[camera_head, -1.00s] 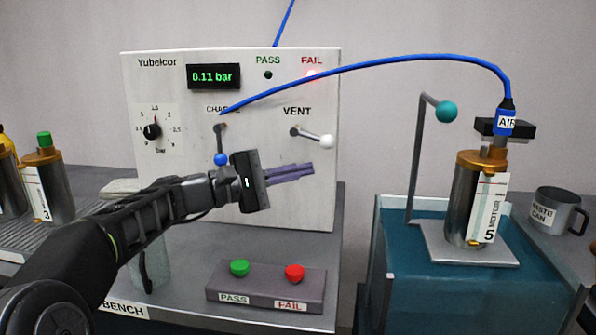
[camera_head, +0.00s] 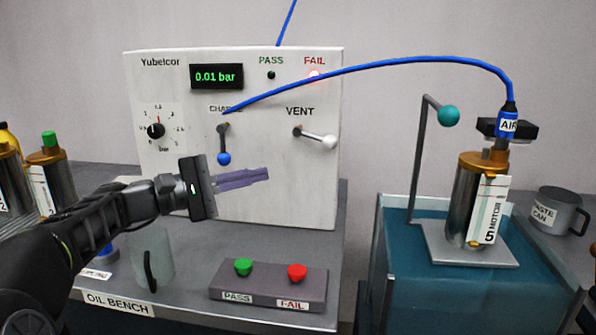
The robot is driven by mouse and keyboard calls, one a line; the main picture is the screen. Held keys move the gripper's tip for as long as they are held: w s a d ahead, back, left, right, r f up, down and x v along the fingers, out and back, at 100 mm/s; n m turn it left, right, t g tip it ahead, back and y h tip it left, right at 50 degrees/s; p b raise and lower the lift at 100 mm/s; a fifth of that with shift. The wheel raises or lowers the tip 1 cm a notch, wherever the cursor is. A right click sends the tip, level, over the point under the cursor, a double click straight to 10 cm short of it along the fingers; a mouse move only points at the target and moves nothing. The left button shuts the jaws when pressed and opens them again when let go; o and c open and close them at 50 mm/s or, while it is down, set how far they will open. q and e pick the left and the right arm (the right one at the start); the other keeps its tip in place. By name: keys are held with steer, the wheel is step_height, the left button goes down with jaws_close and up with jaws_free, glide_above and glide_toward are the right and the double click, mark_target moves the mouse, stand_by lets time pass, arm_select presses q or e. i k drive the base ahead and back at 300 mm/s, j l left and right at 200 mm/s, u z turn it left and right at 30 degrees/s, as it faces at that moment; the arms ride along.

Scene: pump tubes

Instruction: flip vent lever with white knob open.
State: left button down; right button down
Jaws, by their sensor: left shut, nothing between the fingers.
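The vent lever with its white knob (camera_head: 328,142) is on the white panel (camera_head: 290,190) under the VENT label. Its arm points right and slightly down from its pivot. My left gripper (camera_head: 268,174) is shut and empty, below and to the left of the vent lever and apart from it. The charge lever with a blue knob (camera_head: 224,159) hangs straight down, just above the gripper's fingers. The display (camera_head: 216,76) reads 0.01 bar and the FAIL lamp (camera_head: 315,75) glows red. My right gripper is not in view.
A button box (camera_head: 270,299) with green and red buttons sits on the bench in front. A clear mug (camera_head: 151,257) stands left of it. A blue air hose (camera_head: 400,60) arches from the panel to the motor 5 cylinder (camera_head: 465,200) above a teal tank (camera_head: 450,280).

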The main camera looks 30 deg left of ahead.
mark_target(330, 143)
steer(key=k, duration=1)
